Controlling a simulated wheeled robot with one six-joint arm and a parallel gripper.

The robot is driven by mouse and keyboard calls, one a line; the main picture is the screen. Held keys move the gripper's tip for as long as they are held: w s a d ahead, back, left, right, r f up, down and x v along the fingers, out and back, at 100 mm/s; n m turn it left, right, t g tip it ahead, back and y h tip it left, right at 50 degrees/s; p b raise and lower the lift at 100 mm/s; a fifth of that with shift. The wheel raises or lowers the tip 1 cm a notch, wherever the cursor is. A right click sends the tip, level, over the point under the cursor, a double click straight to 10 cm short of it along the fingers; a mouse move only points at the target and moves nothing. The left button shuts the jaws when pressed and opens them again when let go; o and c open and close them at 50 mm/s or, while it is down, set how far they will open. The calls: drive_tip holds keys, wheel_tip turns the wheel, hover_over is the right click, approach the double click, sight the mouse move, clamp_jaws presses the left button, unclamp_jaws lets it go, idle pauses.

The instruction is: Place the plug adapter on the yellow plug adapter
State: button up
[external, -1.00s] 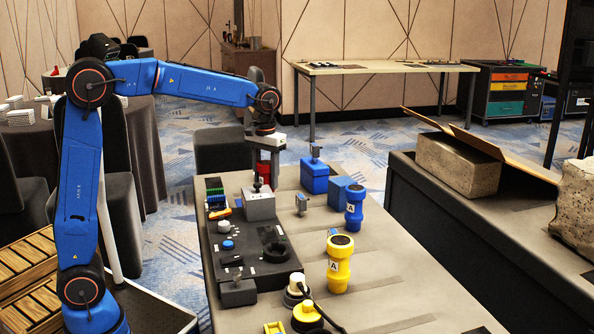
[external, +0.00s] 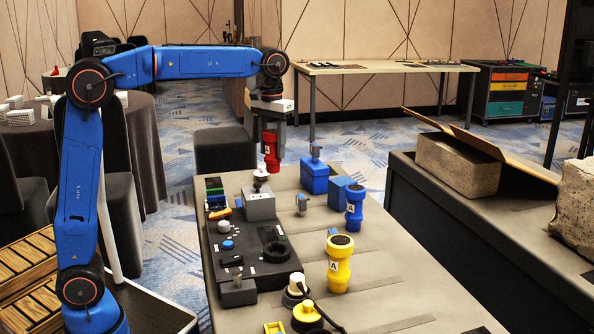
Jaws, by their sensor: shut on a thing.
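My gripper (external: 271,133) is shut on a red plug adapter (external: 271,153) with a white label and holds it upright in the air. The adapter is above the far part of the table, behind and above a grey box with a small knob on top. The yellow plug adapter (external: 339,268) stands upright on the table (external: 380,305), nearer the camera and to the right of my gripper. It has a dark top and a white label marked A. A blue plug adapter (external: 354,210) of like shape stands upright behind it. My gripper is well apart from both.
The grey box (external: 259,205) stands on a dark control panel (external: 255,255). Blue boxes (external: 314,177) and a small metal part (external: 301,203) are to the right. A white-topped plug (external: 296,286) with a black cable lies near the yellow adapter. The table's right side is mostly clear.

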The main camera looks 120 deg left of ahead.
drive_tip(key=w+d+r+m, duration=0.1)
drive_tip(key=w+d+r, duration=0.1)
drive_tip(key=w, duration=0.4)
drive_tip(key=w+d+r+m, duration=0.1)
drive_tip(key=w+d+r, duration=0.15)
drive_tip(key=w, duration=0.45)
drive_tip(key=w+d+r+m, duration=0.3)
drive_tip(key=w+d, duration=0.8)
drive_tip(key=d, duration=0.1)
drive_tip(key=w+d+r+m, duration=0.2)
drive_tip(key=w+d+r, duration=0.2)
drive_tip(key=w+d, duration=0.8)
drive_tip(key=shift+s+d+f, duration=0.1)
drive_tip(key=shift+s+f, duration=0.05)
drive_tip(key=shift+f, duration=1.45)
drive_tip(key=shift+s+d+f, duration=0.1)
drive_tip(key=shift+f, duration=1.55)
drive_tip(key=shift+s+d+f, duration=0.1)
drive_tip(key=shift+s+f, duration=0.05)
drive_tip(key=shift+f, duration=1.45)
drive_tip(key=o, duration=1.2)
drive_tip(key=shift+f, duration=0.15)
drive_tip(key=shift+c, duration=0.2)
wheel_tip(320, 180, up, 12)
